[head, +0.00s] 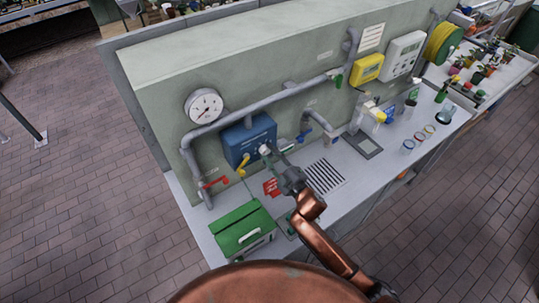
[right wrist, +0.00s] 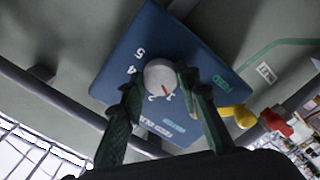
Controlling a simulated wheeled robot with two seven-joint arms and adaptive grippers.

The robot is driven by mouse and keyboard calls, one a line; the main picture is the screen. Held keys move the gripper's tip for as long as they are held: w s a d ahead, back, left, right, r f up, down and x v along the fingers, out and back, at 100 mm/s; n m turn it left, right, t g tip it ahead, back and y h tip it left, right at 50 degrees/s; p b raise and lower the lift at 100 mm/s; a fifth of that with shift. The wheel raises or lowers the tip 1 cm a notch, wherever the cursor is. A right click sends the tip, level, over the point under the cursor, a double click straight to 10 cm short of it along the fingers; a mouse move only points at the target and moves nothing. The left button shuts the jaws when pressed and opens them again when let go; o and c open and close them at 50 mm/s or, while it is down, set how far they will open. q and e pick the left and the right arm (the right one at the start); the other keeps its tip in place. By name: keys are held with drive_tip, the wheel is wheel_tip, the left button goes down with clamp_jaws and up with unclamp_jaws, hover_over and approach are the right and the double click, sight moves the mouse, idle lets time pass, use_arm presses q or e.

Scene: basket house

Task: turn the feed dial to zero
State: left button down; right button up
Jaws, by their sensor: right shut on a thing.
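The feed dial (right wrist: 160,75) is a round pale grey knob on the front of a blue box (head: 250,141), which is fixed to the grey-green wall panel. In the right wrist view the box (right wrist: 145,40) carries white numerals around the knob and a FEED label. The knob's red mark points close to the numeral 1; a zero cannot be made out. My right gripper (head: 271,155) reaches the dial from the front. Its dark green fingers (right wrist: 160,88) are shut on the knob, one on each side. My left gripper is not in view.
A round gauge (head: 204,106) and grey pipes are above the box. A green toolbox (head: 240,230) stands on the bench's near left; jars (head: 419,137) stand right.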

drive_tip(key=n, duration=0.3)
drive_tip(key=shift+d+n, duration=0.1)
drive_tip(key=shift+n, duration=0.2)
drive_tip(key=shift+r+n+b, duration=0.1)
drive_tip(key=shift+n+b, duration=0.35)
drive_tip(key=shift+n, duration=1.35)
drive_tip(key=o, duration=1.2)
drive_tip(key=shift+w, duration=0.1)
drive_tip(key=shift+c, duration=0.2)
